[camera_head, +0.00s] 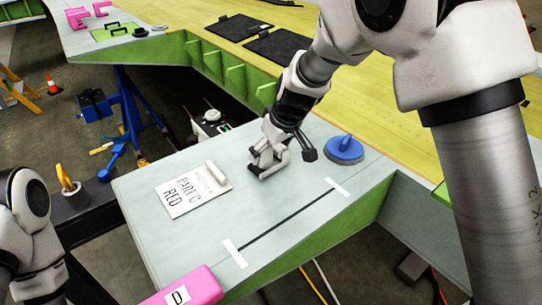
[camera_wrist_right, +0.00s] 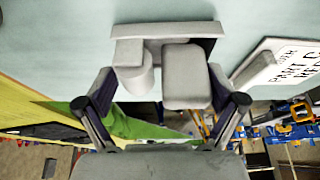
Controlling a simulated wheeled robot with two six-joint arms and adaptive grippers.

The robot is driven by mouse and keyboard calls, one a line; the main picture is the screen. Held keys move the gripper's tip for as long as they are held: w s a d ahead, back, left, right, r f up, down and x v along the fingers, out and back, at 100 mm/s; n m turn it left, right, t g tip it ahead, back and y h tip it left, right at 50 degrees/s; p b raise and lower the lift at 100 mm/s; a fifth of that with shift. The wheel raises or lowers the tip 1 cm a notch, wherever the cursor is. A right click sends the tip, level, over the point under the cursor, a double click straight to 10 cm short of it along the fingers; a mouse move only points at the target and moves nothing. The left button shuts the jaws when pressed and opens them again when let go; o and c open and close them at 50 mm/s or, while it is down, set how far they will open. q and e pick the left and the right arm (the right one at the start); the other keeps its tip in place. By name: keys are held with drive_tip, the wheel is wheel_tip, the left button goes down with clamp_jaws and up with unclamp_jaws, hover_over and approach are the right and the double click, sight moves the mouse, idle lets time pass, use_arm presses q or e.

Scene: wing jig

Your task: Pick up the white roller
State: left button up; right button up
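The white roller (camera_head: 216,173) is a small white cylinder lying at the right edge of the lettered white card (camera_head: 188,198) on the pale panel. In the right wrist view, a white rounded shape (camera_wrist_right: 253,69) at the card's near edge looks like the same roller. My right gripper (camera_head: 262,168) is low over the panel, to the right of the roller and apart from it. Pale blocks fill the middle of the wrist view between dark finger links, and the finger gap is unclear. My left gripper is out of view; only part of my left arm shows.
A blue round tool (camera_head: 344,150) stands right of my right gripper. A black strip with white ends (camera_head: 285,221) lies along the panel's front. A pink block marked D (camera_head: 185,288) is at the near edge. The panel's middle is mostly clear.

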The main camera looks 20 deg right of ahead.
drive_tip(key=shift+s, duration=0.1)
drive_tip(key=c, duration=0.6)
drive_tip(key=shift+o, duration=0.2)
drive_tip(key=shift+r, duration=0.1)
wheel_tip(320, 180, up, 10)
drive_tip(key=b, duration=0.1)
drive_tip(key=o, duration=0.3)
